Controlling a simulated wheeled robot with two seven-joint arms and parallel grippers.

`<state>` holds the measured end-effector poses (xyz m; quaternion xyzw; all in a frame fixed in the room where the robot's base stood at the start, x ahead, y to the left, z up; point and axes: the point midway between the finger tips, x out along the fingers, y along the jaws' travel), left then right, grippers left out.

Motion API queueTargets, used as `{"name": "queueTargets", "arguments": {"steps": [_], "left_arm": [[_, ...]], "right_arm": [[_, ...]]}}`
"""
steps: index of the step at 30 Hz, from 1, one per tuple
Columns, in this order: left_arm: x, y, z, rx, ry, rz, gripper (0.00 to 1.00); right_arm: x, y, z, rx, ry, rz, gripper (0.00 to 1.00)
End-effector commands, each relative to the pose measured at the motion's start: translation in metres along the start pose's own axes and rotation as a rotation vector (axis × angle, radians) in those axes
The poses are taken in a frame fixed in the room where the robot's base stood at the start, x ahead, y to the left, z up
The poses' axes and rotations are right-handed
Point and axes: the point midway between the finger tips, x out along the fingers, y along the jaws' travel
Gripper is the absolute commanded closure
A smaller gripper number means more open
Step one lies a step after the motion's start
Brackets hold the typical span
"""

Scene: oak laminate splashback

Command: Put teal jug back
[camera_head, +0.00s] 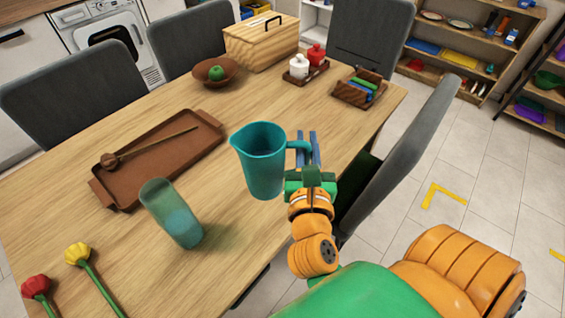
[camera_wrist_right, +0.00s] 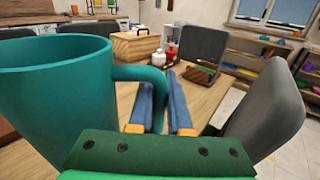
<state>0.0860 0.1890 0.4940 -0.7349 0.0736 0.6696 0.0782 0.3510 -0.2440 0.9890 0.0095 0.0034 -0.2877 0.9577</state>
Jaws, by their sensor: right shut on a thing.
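The teal jug (camera_head: 262,160) is upright near the right-hand edge of the table, its handle towards my right gripper (camera_head: 309,146). My right gripper is shut on the jug's handle with its blue fingers. In the right wrist view the jug (camera_wrist_right: 50,95) fills the left side, and its handle reaches the fingers (camera_wrist_right: 162,100). I cannot tell for sure whether the jug's base touches the table. My left gripper is not in view.
A brown tray (camera_head: 130,195) with a wooden spoon, a bowl (camera_head: 232,72), a wooden box (camera_head: 262,42) and a condiment tray (camera_head: 323,70) are further back. A grey chair (camera_head: 405,150) stands close right of my gripper.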

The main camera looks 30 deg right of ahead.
Motion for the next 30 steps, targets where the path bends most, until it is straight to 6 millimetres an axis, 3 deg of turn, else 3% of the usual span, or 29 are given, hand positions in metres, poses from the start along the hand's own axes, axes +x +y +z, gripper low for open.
{"name": "queueTargets", "arguments": {"steps": [1, 8, 10, 12, 18, 21, 25, 30], "left_arm": [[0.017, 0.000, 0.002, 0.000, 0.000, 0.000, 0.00], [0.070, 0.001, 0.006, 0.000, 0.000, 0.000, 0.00], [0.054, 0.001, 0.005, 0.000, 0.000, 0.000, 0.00], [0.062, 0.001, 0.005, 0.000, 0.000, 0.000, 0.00], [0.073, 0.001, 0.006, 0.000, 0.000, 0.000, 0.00], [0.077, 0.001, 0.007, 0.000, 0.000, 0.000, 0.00], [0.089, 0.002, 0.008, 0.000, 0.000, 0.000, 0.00], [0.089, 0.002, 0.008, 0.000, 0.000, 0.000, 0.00]], "right_arm": [[0.009, 0.000, -0.010, 0.005, -0.011, 0.003, 1.00], [0.057, -0.002, -0.033, 0.002, -0.014, 0.000, 1.00], [0.076, -0.002, -0.031, -0.006, -0.004, 0.000, 1.00], [0.089, -0.002, -0.051, -0.006, 0.000, -0.001, 1.00], [0.116, -0.003, -0.081, -0.002, -0.002, 0.001, 1.00], [0.124, -0.003, -0.090, -0.002, -0.001, 0.002, 1.00], [0.127, -0.004, -0.117, -0.001, 0.002, 0.002, 1.00], [0.127, -0.004, -0.121, 0.000, -0.002, 0.003, 1.00]]}}
